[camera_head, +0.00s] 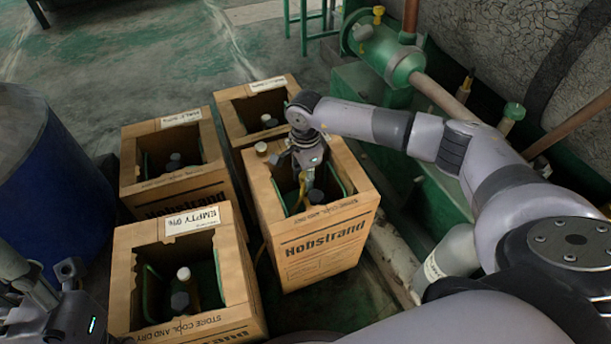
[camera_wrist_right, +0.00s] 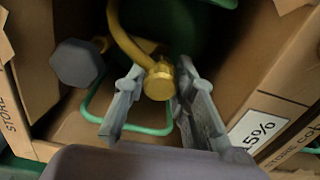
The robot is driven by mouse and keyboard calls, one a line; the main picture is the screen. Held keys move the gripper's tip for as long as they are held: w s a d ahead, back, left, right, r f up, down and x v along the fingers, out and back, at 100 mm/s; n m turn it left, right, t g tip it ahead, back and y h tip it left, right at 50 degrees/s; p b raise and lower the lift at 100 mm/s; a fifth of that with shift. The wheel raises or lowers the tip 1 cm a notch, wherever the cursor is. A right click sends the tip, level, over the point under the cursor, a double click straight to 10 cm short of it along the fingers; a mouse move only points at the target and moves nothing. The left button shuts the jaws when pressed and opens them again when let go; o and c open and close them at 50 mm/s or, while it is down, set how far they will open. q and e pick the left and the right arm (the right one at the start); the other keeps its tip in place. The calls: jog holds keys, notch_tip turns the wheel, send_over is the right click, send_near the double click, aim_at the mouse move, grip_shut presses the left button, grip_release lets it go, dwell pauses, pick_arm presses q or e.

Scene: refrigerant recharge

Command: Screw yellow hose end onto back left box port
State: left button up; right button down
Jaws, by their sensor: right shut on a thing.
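The yellow hose end (camera_wrist_right: 158,82), a brass-coloured nut on a yellow hose, is between the fingers of my right gripper (camera_wrist_right: 152,95). In the head view, my right gripper (camera_head: 304,172) points down into the front right box (camera_head: 325,245), with a bit of yellow hose (camera_head: 302,188) beside its fingers. The back left box (camera_head: 185,195) is open-topped cardboard. A dark cap or valve (camera_head: 175,161) shows inside it; its port is too small to make out. My left gripper (camera_head: 70,275) is at the lower left edge, apart from the boxes.
The front left box (camera_head: 235,270) is labelled EMPTY 0%. The back right box (camera_head: 232,125) stands behind the front right one. A dark hexagonal cap (camera_wrist_right: 77,63) is left of the hose end. A blue drum (camera_head: 50,190) stands left; green machinery (camera_head: 380,55) stands right.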

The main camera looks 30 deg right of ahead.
jog(key=shift+f+b, duration=0.7)
jog(key=shift+f, duration=0.35)
dwell(1.0)
jog(key=shift+r+m+p, duration=0.2)
jog(key=shift+m+p, duration=0.35)
jog(key=shift+m, duration=0.05)
jog(key=shift+f+m+p, duration=0.15)
jog(key=shift+m+p, duration=0.2)
jog(key=shift+m, duration=0.95)
